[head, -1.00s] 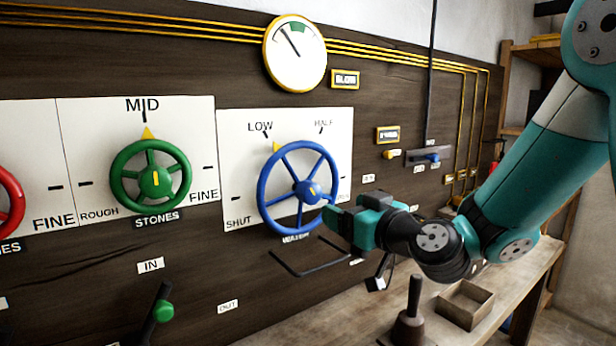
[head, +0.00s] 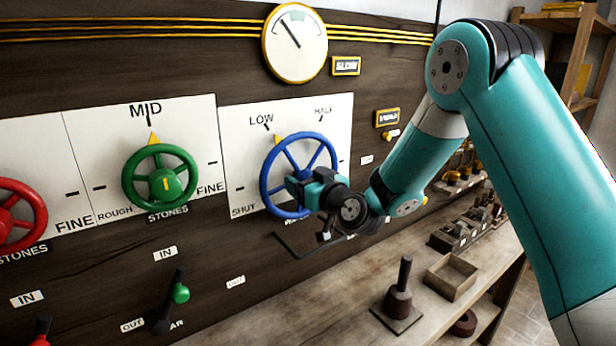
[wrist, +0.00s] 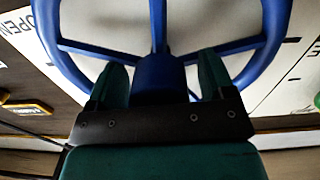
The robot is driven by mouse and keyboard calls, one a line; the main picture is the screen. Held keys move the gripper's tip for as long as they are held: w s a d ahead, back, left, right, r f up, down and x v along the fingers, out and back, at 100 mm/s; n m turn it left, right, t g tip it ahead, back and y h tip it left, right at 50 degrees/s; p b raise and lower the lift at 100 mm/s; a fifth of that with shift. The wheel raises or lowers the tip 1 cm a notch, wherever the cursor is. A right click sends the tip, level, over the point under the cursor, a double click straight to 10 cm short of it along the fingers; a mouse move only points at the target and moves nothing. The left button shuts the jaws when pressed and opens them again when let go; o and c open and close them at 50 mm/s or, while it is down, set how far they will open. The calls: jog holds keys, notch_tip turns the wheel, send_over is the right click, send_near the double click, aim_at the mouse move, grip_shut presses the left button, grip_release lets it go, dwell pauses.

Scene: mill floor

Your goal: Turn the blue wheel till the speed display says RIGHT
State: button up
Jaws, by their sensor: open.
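The blue wheel (head: 264,176) is mounted on a white panel marked SHUT, LOW and HALF. A yellow pointer at its upper left sits near LOW. The speed display (head: 346,66) above it reads SLOW, beside a round dial (head: 295,43). My gripper (head: 301,185) is in front of the wheel, covering its middle and lower right. In the wrist view my open gripper (wrist: 158,85) has one finger on either side of the wheel's blue hub (wrist: 158,76). I cannot tell whether the fingers touch it.
A green wheel (head: 129,178) marked STONES points to MID, and a red wheel (head: 36,207) is further left. A bench (head: 345,285) holds a dark handled tool (head: 399,294) and a wooden box (head: 451,290).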

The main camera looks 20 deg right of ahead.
jog(key=c, duration=0.9)
jog(key=m, duration=0.5)
jog(key=shift+m+b, duration=0.3)
jog(key=shift+b, duration=0.1)
jog(key=m, duration=0.5)
jog(key=shift+m, duration=0.4)
jog(key=shift+d+m, duration=0.1)
jog(key=shift+m, duration=0.2)
jog(key=o, duration=0.9)
